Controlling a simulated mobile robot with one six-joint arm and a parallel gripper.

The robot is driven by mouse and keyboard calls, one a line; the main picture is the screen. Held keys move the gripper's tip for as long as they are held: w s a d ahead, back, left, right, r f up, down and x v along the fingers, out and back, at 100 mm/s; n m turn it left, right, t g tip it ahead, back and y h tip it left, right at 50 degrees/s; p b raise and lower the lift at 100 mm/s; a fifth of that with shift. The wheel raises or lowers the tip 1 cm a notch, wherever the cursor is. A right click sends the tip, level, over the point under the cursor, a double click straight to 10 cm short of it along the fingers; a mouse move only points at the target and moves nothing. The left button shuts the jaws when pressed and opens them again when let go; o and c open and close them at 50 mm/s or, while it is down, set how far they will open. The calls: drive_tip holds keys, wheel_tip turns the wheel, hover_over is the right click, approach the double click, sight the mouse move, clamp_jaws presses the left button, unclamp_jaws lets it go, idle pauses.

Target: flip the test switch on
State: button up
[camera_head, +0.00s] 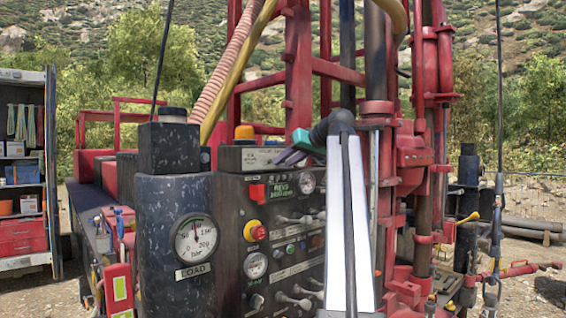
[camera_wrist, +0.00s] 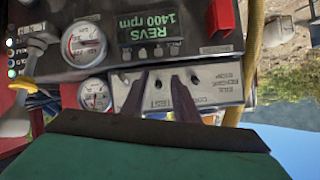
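A small grey switch box (camera_head: 238,158) sits on top of the dark control panel, and it also shows in the wrist view (camera_wrist: 222,80). In the wrist view a label reading TEST lies on its face between my two fingers. A small dark spot near that label may be the test switch; it is too small to tell its position. My gripper (camera_head: 286,157) is at the right end of the box in the head view. In the wrist view my gripper (camera_wrist: 160,82) has its two dark fingers apart, over the box face, with nothing clearly held between them.
The panel carries a green REVS display (camera_wrist: 150,28), round gauges (camera_wrist: 84,44), several levers (camera_head: 290,299) and a red-and-yellow stop button (camera_head: 255,231). A LOAD gauge (camera_head: 195,240) stands left. Red mast pipes (camera_head: 412,150) rise close on the right.

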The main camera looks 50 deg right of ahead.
drive_tip(key=b+v, duration=0.1)
drive_tip(key=v, duration=1.2)
drive_tip(key=shift+s+r, duration=0.2)
drive_tip(key=shift+s, duration=0.15)
drive_tip(key=shift+a+f, duration=0.1)
